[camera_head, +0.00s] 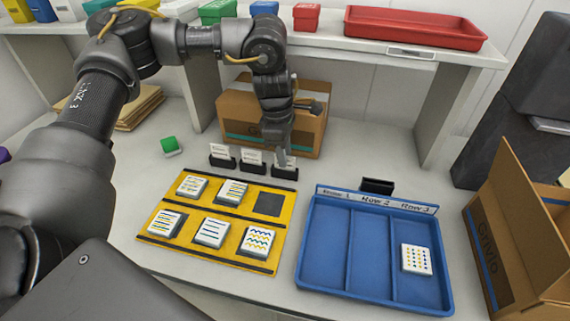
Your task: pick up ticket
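Three small white tickets stand in black holders behind the yellow board: a left ticket (219,151), a middle ticket (252,157) and a right ticket (290,161). My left gripper (281,152) points down at the right ticket, over its black holder (285,173). The fingers overlap this ticket in the picture, and I cannot tell whether they touch or grip it. Their gap is too small to make out. My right gripper is out of view.
A yellow board (187,245) holds several white patterned blocks and one dark empty square. A blue three-row tray (325,281) holds one dotted block (416,259) on its right. A cardboard box (235,108) stands behind my gripper. A small black holder (377,186) stands behind the tray.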

